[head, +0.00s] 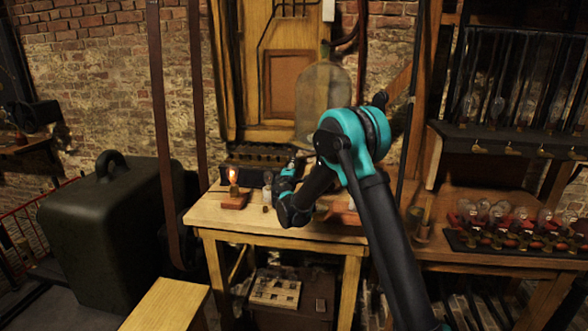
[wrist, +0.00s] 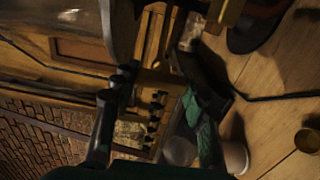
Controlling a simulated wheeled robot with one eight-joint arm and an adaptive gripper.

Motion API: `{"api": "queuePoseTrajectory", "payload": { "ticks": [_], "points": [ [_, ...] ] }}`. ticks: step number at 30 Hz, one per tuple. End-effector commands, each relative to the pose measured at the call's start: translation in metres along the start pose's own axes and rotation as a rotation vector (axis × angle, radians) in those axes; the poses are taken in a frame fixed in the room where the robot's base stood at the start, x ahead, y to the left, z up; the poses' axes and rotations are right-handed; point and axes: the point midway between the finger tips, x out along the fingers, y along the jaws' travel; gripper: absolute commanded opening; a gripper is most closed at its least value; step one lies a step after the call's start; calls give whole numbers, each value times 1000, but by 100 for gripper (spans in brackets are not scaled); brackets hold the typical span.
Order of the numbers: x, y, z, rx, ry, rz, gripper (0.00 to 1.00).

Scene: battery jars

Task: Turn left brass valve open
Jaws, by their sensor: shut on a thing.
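My gripper (head: 290,168) is at the back of the wooden table, near the foot of a tall glass jar (head: 322,95). In the wrist view my gripper (wrist: 160,66) shows two dark fingers, the right one partly green. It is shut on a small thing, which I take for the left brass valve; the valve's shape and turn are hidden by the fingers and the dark. The glass jar (wrist: 55,22) also shows at the upper left of the wrist view.
A lit bulb on a wooden block (head: 234,192) and a small pale bottle (head: 267,188) stand on the wooden table (head: 290,228), left of my gripper. A rack of bulbs (head: 515,235) stands at the right. A large dark case (head: 105,225) stands at the left.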

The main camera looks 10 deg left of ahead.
Motion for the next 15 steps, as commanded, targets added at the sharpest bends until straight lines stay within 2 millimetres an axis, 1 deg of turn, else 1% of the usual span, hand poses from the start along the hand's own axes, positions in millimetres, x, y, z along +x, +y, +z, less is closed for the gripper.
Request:
{"api": "queuePoseTrajectory", "payload": {
  "ticks": [4,5,9,10,15],
  "points": [
    [-1,0,-1,0,2,0,15],
    [-1,0,-1,0,2,0,46],
    [-1,0,-1,1,1,0,64],
    [0,0,-1,1,1,0,66],
    [0,0,0,1,1,0,66]
  ]
}}
